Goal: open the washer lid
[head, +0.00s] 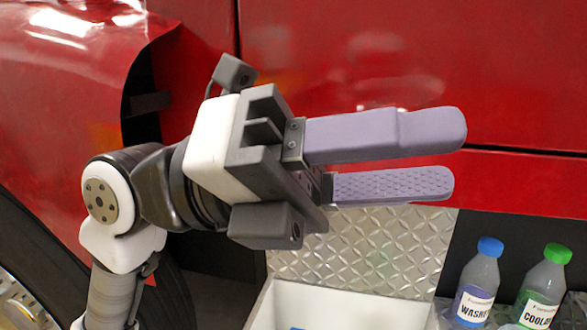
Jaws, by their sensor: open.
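A small bottle labelled "WASHER" (477,286) with a blue cap (490,246) stands upright at the lower right. I cannot tell whether a washer lid on the vehicle is in view; none is clearly seen. My gripper (448,158) is open and empty, its two purple fingers pointing right. In the picture it lies above and to the left of the washer bottle, in front of the red body panel.
A bottle labelled "COOL..." (540,290) with a green cap stands right of the washer bottle. A white open box (300,305) with something blue inside sits at the bottom. Diamond-plate metal (375,255) and the red vehicle body (350,50) lie behind my arm. A dark tyre is at lower left.

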